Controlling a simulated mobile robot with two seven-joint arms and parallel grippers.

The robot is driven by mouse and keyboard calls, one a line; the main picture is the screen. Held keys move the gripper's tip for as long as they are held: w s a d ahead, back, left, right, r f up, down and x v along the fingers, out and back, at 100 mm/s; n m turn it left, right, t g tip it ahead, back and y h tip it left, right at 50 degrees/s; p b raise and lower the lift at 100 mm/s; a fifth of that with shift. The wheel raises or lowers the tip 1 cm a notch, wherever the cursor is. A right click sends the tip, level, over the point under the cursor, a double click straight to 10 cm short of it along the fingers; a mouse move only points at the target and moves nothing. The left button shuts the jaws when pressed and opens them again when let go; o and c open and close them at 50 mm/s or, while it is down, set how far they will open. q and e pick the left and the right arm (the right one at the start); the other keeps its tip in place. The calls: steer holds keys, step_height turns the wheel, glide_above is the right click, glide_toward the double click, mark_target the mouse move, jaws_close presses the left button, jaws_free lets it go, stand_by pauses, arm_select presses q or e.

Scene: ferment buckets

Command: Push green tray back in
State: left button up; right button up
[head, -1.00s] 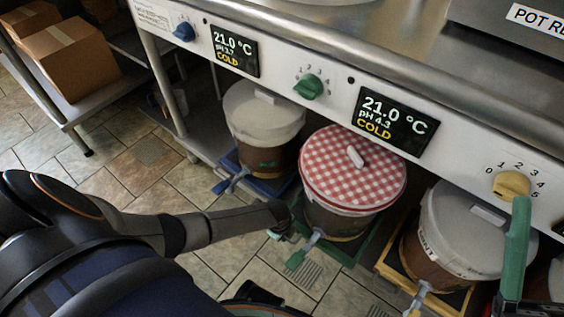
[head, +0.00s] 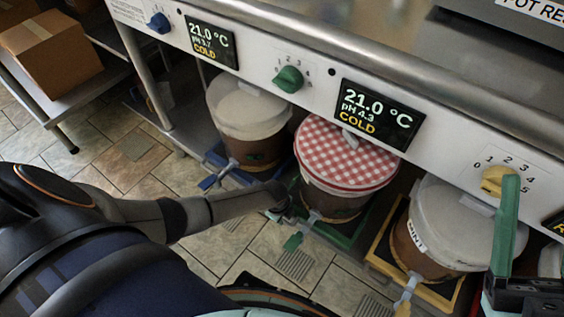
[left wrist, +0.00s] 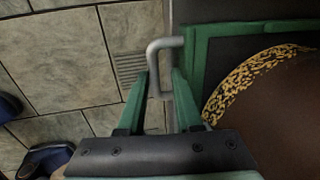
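The green tray (head: 347,240) sits low under the counter and carries a bucket with a red-and-white checked lid (head: 346,155). In the left wrist view, the tray's green rim (left wrist: 198,58) is at right, with a grey U-shaped handle (left wrist: 166,43) at its front. My left gripper (head: 284,206) is at the tray's front. In the wrist view its two green fingers (left wrist: 160,80) stand apart, with part of the handle between them; I cannot tell whether they touch it. My right gripper (head: 506,225) shows at the lower right, with one green finger pointing up.
A bucket on a blue tray (head: 213,160) stands left of the green tray. A bucket on a yellow tray (head: 378,247) stands right. The control panel (head: 310,75) overhangs. Tiled floor (head: 225,250) is open in front.

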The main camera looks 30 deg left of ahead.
arm_select(q)
steer(key=shift+o, duration=1)
steer(key=shift+s+r, duration=0.1)
arm_select(e)
steer(key=shift+r, duration=0.1)
arm_select(q)
step_height(320, 180, up, 12)
steer(key=s+p, duration=0.2)
steer(key=p, duration=0.6)
arm_select(e)
step_height(320, 180, up, 8)
steer(key=n, duration=0.1)
steer(key=shift+s+d+r, duration=0.2)
steer(key=shift+d+r, duration=0.05)
steer(key=shift+d, duration=0.2)
steer(key=shift+t, duration=0.3)
arm_select(q)
steer(key=shift+s, duration=0.15)
